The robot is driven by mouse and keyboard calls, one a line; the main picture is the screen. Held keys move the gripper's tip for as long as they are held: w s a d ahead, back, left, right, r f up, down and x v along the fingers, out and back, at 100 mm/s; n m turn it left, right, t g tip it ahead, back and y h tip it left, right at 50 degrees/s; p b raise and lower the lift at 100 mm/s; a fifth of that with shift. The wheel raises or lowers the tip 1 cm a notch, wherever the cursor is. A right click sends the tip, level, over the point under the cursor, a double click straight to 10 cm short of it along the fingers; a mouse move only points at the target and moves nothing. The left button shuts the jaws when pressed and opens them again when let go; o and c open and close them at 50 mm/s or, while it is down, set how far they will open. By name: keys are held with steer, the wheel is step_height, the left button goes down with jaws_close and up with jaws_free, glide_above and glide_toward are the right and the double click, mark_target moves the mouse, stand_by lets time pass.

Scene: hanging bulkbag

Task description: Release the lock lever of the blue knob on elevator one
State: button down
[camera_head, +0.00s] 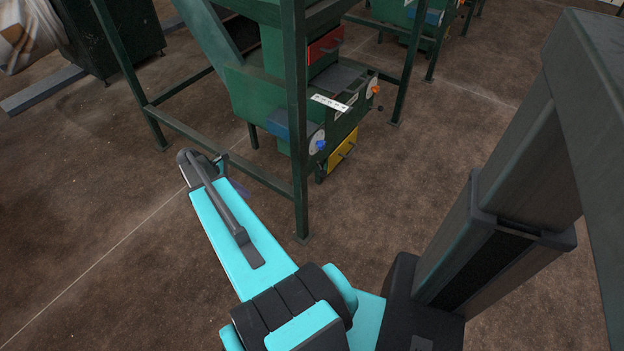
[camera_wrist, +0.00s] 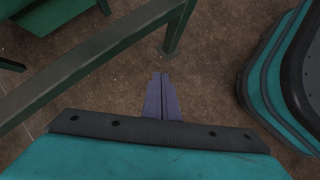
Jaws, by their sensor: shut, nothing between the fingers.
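The blue knob (camera_head: 321,145) sits on a pale round plate at the lower front of the green machine, right of a dark green upright. Its lock lever is too small to make out clearly. My gripper (camera_wrist: 161,76) shows in the wrist view with its two purple-grey fingers together and nothing between them, above bare brown floor. In the head view my gripper (camera_head: 241,188) is only faintly visible, low and left of the upright, well apart from the knob. The knob is not in the wrist view.
An orange knob (camera_head: 376,89) is further right on the machine. A yellow box (camera_head: 343,150) and a red box (camera_head: 325,46) are near. The green upright (camera_head: 299,190) and low rail (camera_head: 215,150) stand between my arm and the machine. The rail (camera_wrist: 85,62) crosses the wrist view.

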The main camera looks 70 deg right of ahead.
mark_target(321, 169)
steer(key=shift+g+h, duration=0.3)
steer(key=s+d+b, duration=0.1)
steer(key=d, duration=0.2)
steer(key=s+d+b, duration=0.1)
steer(key=d, duration=0.3)
steer(key=s+d+b, duration=0.1)
steer(key=d+b, duration=0.1)
steer(key=d, duration=0.1)
steer(key=shift+s+d+r, duration=0.15)
steer(key=shift+d+r, duration=0.1)
steer(key=shift+r, duration=0.1)
steer(key=s+d+r+b, duration=0.2)
steer(key=s+d, duration=0.3)
steer(key=d, duration=0.3)
steer(key=shift+s+m+g+b, duration=0.3)
steer(key=shift+s+b, duration=0.1)
steer(key=shift+b, duration=0.35)
steer(key=shift+d+f, duration=0.1)
steer(key=s+r+b+x, duration=0.1)
steer(key=b+x, duration=0.5)
steer(key=x, duration=0.7)
steer(key=shift+s+d+r, duration=0.35)
steer(key=shift+s, duration=0.1)
steer(key=shift+s+r+p, duration=0.1)
steer(key=shift+s+p, duration=0.05)
steer(key=shift+p, duration=0.3)
